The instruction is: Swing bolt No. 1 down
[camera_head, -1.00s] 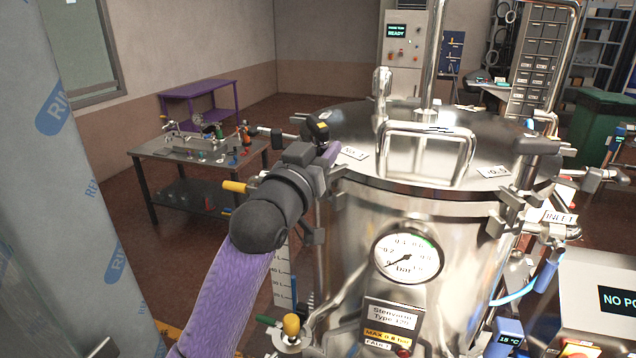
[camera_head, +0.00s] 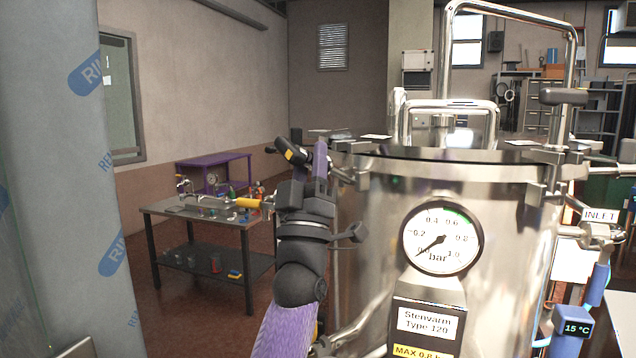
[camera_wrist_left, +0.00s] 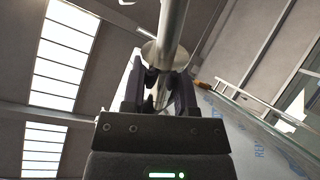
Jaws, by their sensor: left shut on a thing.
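The steel vessel (camera_head: 375,220) stands right of centre in the head view, its lid (camera_head: 440,154) seen nearly edge-on. My left gripper (camera_head: 307,165) is at the lid's left edge, beside the vessel wall. In the left wrist view the gripper (camera_wrist_left: 159,88) is shut on a metal rod (camera_wrist_left: 172,22) with a round disc (camera_wrist_left: 152,52), which I take as bolt No. 1. The rod runs up between the two fingers. In the head view the gripper hides most of this bolt, so its exact tilt cannot be told. My right gripper is not in view.
A pressure gauge (camera_head: 442,238) sits on the vessel front. A steel bench (camera_head: 200,222) with small parts is behind left. A film-wrapped column (camera_head: 60,200) fills the left edge. Floor between bench and vessel looks clear.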

